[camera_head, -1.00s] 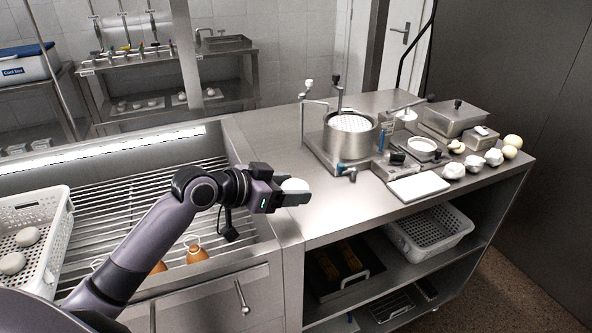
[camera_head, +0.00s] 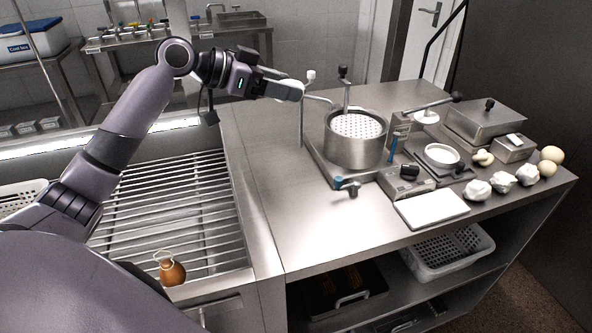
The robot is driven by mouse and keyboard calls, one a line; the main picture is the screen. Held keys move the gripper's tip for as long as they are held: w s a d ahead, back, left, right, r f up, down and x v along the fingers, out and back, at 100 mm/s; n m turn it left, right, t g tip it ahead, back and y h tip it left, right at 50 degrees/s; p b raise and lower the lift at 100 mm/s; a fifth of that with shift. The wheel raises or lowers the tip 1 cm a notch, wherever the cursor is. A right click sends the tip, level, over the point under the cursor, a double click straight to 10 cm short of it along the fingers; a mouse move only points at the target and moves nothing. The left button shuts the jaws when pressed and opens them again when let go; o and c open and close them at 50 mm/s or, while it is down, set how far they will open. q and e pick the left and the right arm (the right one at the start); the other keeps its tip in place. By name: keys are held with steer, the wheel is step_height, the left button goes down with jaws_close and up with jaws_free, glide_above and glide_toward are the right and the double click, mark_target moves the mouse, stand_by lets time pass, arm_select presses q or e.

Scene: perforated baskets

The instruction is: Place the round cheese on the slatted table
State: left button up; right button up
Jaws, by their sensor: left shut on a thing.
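My left gripper (camera_head: 288,90) is shut on a white round cheese (camera_head: 292,83). Only a small part of the cheese shows, as the fingers hide most of it. The gripper is raised near the back edge of the steel counter, left of the round pot. The slatted table (camera_head: 185,210), with its metal bars, lies below and to the left of the gripper. My left arm crosses in front of its left part. A brown pear-shaped cheese (camera_head: 172,273) with a string is at the slats' front end. My right gripper is not in view.
A pot with a perforated top (camera_head: 357,143), a white board (camera_head: 432,209) and several white lumps (camera_head: 477,189) stand on the counter (camera_head: 290,210). A white perforated basket (camera_head: 22,197) shows at the left edge, another (camera_head: 450,255) under the counter. Most slats are clear.

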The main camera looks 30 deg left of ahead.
arm_select(q)
steer(key=shift+s, duration=0.15)
glide_above(283, 178)
step_height(283, 178, down, 16)
steer(key=shift+d+f, duration=0.1)
steer(key=shift+f, duration=1.7)
steer(key=shift+f, duration=0.1)
steer(key=shift+f+b, duration=0.1)
steer(key=shift+b, duration=0.2)
steer(key=o, duration=1.1)
steer(key=shift+s, duration=0.1)
